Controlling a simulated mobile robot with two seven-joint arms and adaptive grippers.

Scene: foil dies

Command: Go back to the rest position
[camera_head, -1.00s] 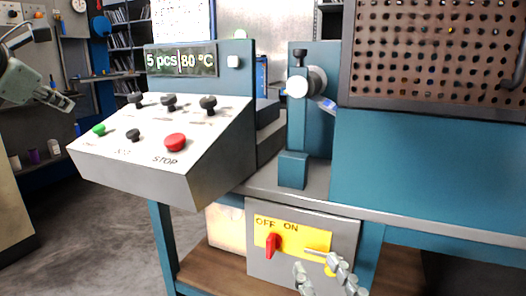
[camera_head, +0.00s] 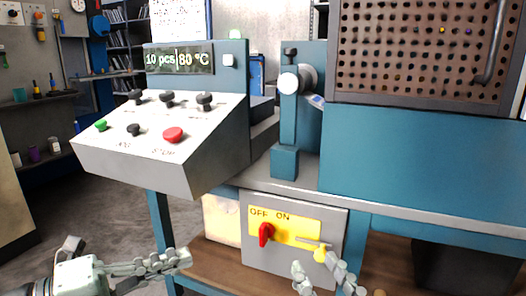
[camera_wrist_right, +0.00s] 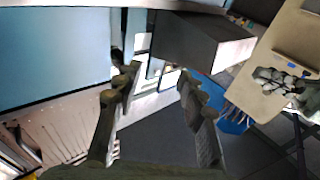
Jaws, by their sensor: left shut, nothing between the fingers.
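My left gripper (camera_head: 183,258) is shut and empty at the lower left of the head view, below the control console (camera_head: 135,165). Its pale arm comes in from the bottom left corner. My right gripper (camera_head: 318,268) is open at the bottom of the head view, in front of the yellow-faced switch box (camera_head: 295,260). In the right wrist view its two fingers (camera_wrist_right: 157,78) stand apart with nothing between them. A grey jointed hand, apparently my left gripper (camera_wrist_right: 283,84), shows at the right of that view.
The console carries a green button (camera_head: 101,125), a red stop button (camera_head: 173,135) and black knobs. The display (camera_head: 180,60) reads 10 pcs and 80 °C. The switch box has a red switch (camera_head: 266,234). A perforated guard (camera_head: 420,50) is above the blue machine front (camera_head: 420,155).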

